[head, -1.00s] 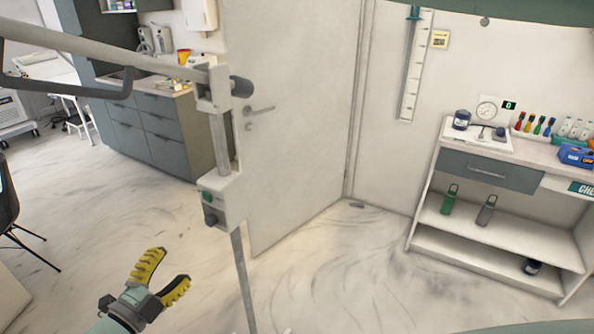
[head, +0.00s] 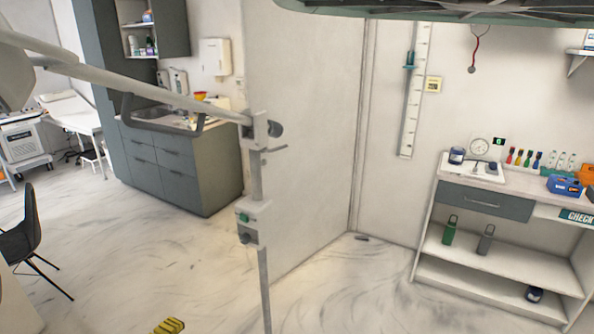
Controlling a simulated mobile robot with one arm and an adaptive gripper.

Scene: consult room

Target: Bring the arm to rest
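Only a yellow ridged finger of my gripper (head: 170,326) shows, at the bottom edge of the head view, over the marbled floor. The rest of the gripper and my arm are below the picture. I cannot see the gap between the fingers or whether anything is between them.
A pale boom (head: 130,82) with a hanging pole and control box (head: 246,222) crosses the left side. A shelf unit (head: 490,290) with bottles stands right, grey cabinets (head: 160,165) back left, a black chair (head: 24,232) far left. The middle floor (head: 345,290) is clear.

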